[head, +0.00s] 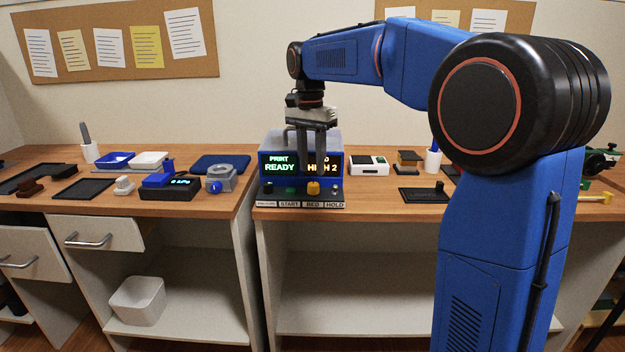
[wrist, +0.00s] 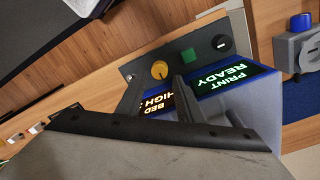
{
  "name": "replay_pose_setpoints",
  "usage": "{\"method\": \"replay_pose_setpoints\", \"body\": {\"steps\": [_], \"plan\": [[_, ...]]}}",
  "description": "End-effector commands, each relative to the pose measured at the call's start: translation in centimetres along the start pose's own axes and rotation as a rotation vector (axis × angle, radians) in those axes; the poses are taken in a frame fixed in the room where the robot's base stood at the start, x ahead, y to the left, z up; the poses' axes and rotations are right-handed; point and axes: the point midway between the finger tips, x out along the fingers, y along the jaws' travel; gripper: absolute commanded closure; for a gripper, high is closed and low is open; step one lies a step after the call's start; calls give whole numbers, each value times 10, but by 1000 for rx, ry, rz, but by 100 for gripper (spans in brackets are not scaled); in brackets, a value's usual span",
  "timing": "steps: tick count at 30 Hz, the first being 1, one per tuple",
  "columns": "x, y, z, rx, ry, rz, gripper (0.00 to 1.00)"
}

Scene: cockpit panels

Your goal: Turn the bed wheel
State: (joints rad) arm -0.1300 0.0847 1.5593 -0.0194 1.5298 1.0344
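The bed wheel is a yellow knob (head: 313,187) above the BED label on the front panel of a blue-framed machine (head: 347,164). It also shows as a yellow disc in the wrist view (wrist: 159,70). One display reads PRINT READY; the other reads BED HIGH 2 and is partly covered by my fingers. My gripper (head: 311,168) points down in front of the displays, above the knob. In the wrist view, its fingers (wrist: 158,82) are apart with nothing between them, and the knob shows beyond the gap. I see no contact with the knob.
A green button (wrist: 188,55) and a black knob (wrist: 221,43) sit beside the yellow knob on the panel. A grey device with a blue knob (head: 219,179) stands to the left. Bare bench (head: 375,203) lies right of the panel.

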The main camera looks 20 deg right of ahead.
Motion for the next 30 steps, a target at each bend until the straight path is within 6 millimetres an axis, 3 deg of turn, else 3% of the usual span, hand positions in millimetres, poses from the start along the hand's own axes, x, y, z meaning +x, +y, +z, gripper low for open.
{"method": "replay_pose_setpoints", "body": {"steps": [3,9,22,26,30], "plan": [[20,1,0,0,-1,2,67],[42,0,0,0,-1,1,67],[51,0,0,0,0,0,67],[51,0,0,0,0,0,95],[51,0,0,-1,0,0,97]]}}
